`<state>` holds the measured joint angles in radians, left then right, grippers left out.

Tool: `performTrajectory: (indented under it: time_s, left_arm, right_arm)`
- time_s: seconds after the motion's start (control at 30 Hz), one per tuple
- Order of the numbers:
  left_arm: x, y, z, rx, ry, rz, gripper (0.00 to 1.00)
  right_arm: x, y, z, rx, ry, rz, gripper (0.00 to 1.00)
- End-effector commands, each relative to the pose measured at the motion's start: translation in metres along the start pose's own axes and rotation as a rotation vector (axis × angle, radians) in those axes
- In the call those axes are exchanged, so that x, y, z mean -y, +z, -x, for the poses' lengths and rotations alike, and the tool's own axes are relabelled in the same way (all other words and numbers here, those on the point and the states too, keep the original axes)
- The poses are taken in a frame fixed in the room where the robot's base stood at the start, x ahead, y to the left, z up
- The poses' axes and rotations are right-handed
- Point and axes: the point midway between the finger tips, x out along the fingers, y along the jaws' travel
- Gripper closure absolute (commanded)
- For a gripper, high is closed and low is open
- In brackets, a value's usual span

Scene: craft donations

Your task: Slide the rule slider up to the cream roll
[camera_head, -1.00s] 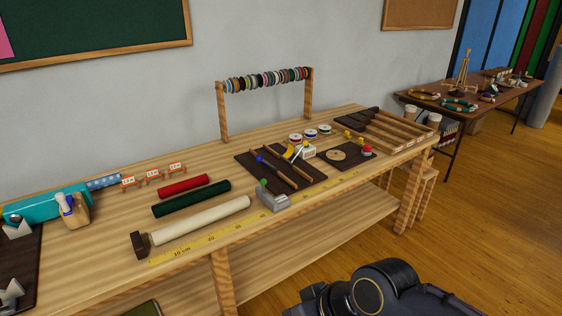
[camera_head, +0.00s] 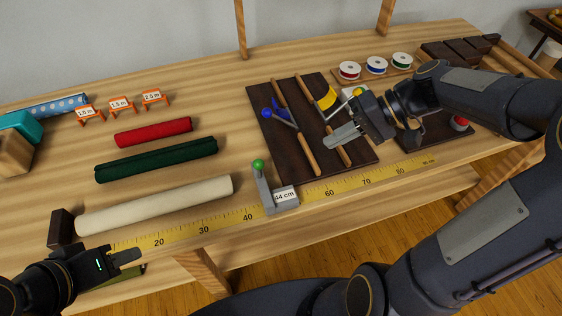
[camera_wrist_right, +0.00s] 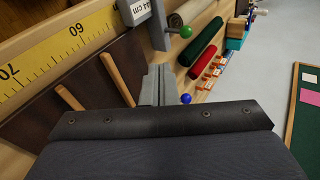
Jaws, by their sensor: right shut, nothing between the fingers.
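The grey rule slider (camera_head: 268,197) with a green knob (camera_head: 258,164) and a "44 cm" label sits on the yellow rule (camera_head: 204,229). The cream roll (camera_head: 155,205) lies behind the rule, its right end a short gap left of the slider. The slider (camera_wrist_right: 157,22) and cream roll (camera_wrist_right: 190,12) show at the top of the right wrist view. My right gripper (camera_head: 341,136) is shut and empty above the dark tool mat, behind and right of the slider. My left gripper (camera_head: 125,257) is near the rule's left end; its finger gap is unclear.
A dark block (camera_head: 62,228) stands at the cream roll's left end. Green (camera_head: 157,160) and red (camera_head: 153,132) rolls lie behind it. The dark mat (camera_head: 275,135) holds wooden sticks and blue-handled and yellow-handled tools. The table's front edge runs close to the rule.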

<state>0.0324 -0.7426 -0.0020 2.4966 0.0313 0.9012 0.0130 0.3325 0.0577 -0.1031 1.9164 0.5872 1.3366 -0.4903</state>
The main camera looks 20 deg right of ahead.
Motion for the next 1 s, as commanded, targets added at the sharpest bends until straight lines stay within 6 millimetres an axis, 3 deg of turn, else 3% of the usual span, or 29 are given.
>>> performTrajectory:
  time_s: [0.17,0.6,0.8,1.0]
  left_arm:
    - [0.001,0.001,-0.001,-0.001,0.0,0.0,0.64]
    - [0.001,0.001,-0.003,0.0,0.0,0.0,0.64]
    - [-0.001,-0.001,0.001,0.0,0.0,0.0,0.64]
    - [-0.001,-0.001,0.002,0.0,0.0,0.0,0.64]
  right_arm:
    - [-0.001,-0.003,-0.017,0.006,-0.014,-0.001,1.0]
    - [0.005,-0.001,-0.105,0.008,-0.011,0.001,1.0]
    - [0.025,-0.002,-0.121,0.005,-0.01,0.0,1.0]
    - [0.029,-0.002,-0.126,0.003,-0.009,-0.002,1.0]
